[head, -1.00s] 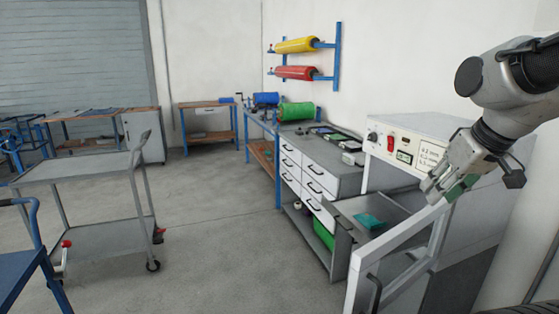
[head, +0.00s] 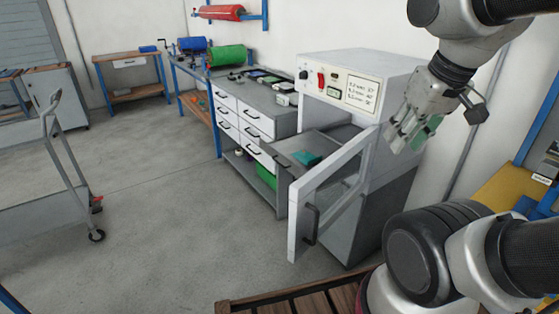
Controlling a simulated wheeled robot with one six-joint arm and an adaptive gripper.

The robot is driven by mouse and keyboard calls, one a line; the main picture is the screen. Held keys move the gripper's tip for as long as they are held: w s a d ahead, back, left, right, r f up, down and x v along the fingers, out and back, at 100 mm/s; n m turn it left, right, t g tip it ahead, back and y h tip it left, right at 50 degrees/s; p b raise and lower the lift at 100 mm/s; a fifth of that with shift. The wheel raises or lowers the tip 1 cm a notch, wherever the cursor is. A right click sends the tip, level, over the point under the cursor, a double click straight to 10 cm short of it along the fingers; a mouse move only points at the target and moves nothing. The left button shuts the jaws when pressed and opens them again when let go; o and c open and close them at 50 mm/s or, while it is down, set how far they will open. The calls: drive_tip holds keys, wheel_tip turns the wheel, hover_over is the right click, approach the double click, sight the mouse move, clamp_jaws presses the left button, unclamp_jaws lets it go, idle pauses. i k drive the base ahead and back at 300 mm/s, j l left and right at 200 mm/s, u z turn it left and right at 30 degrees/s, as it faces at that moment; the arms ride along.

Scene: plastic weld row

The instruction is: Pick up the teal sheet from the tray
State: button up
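The teal sheet (head: 307,158) lies flat on the grey tray (head: 331,143), in the middle of the head view. The tray sits at the open front of a white-topped machine (head: 372,65). My gripper (head: 410,136) is up and to the right of the sheet, in front of the machine's right side and well apart from the sheet. Its fingers point down and look spread, with a green patch on the right one. I see nothing clearly held between them.
The machine's white-framed door (head: 330,200) stands open in front of the tray's right side. A slatted wooden surface (head: 300,300) is at the bottom.

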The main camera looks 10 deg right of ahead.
sight(303, 156)
drive_tip(key=u, duration=0.55)
drive_tip(key=i+j+u, duration=0.1)
drive_tip(key=i+u, duration=0.15)
drive_tip(key=i, duration=0.2)
drive_tip(key=i+u, duration=0.3)
drive_tip(key=i, duration=1)
drive_tip(key=i+j+z, duration=0.15)
drive_tip(key=i, duration=0.85)
drive_tip(key=z, duration=0.9)
drive_tip(key=i+j+z, duration=0.1)
drive_tip(key=z, duration=0.85)
drive_tip(key=j+z, duration=0.1)
drive_tip(key=z, duration=0.8)
drive_tip(key=i+j, duration=0.05)
